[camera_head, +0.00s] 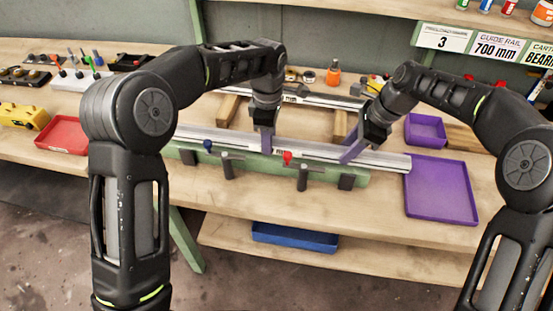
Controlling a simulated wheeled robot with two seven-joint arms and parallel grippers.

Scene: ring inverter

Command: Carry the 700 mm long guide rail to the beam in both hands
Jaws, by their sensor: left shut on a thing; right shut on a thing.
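A long silver guide rail (315,148) runs left to right along the top of the green beam (250,164) at the bench's front edge. I cannot tell whether it rests on the beam or hangs just above it. My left gripper (264,146) is shut on the rail near its middle. My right gripper (350,151) is shut on it further right. The rail's right end reaches over the edge of a purple tray (440,196). My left arm hides part of its left stretch.
A second silver rail (320,101) lies behind on wooden blocks (228,109). Clamps with a blue knob (208,144) and a red knob (287,156) stand along the beam. A red tray (62,134) is at the left, a small purple bin (425,130) at the right.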

